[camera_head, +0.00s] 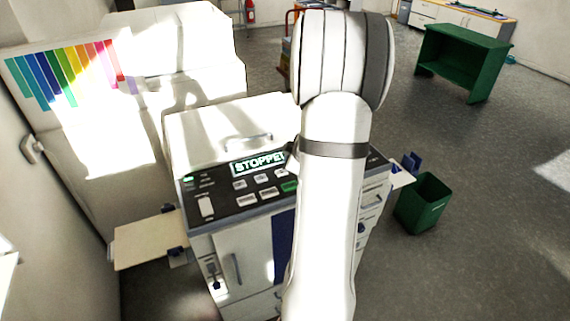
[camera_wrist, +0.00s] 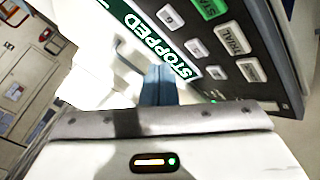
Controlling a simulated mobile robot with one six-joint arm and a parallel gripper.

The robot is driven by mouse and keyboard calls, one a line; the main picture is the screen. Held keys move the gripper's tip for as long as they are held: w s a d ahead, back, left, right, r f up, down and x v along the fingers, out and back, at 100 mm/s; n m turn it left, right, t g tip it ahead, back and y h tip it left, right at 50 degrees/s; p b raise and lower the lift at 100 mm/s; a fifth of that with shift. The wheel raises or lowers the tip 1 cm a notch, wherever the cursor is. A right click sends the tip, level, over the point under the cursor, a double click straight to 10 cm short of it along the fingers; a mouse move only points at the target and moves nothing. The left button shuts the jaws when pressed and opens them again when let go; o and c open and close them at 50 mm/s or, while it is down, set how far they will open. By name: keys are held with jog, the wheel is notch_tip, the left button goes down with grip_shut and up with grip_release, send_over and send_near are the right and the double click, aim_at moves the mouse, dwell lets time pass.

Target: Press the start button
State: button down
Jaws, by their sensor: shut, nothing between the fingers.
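The start button is a green key (camera_head: 289,187) at the right of the dark control panel (camera_head: 222,201), close beside my white arm in the head view. In the wrist view the green start button (camera_wrist: 211,8) is at the top edge, partly cut off, with part of its lettering visible. A lit display (camera_head: 258,164) reads STOPPED; it also shows in the wrist view (camera_wrist: 158,40). My gripper (camera_wrist: 158,72) is shut and empty, its tips beside the display and apart from the start button in the picture. In the head view my arm mostly hides it.
Grey keys, one marked TRIAL (camera_wrist: 233,38), lie beside the start button. The white machine (camera_head: 235,125) has a lid handle behind the panel and a side tray (camera_head: 147,240) at left. A green bin (camera_head: 422,203) stands at right. Open floor lies beyond, before a green table (camera_head: 462,55).

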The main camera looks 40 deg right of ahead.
jog(key=shift+s+d+r+n+y+p, duration=0.45)
jog(key=shift+y+p, duration=0.15)
jog(key=shift+p, duration=0.1)
jog(key=shift+a+f, duration=0.1)
jog(key=shift+f, duration=0.05)
notch_tip(320, 180, down, 8)
jog(key=b, duration=0.8)
jog(key=shift+b, duration=0.3)
jog(key=shift+f+b, duration=0.3)
dwell(1.0)
jog(key=shift+f, duration=0.4)
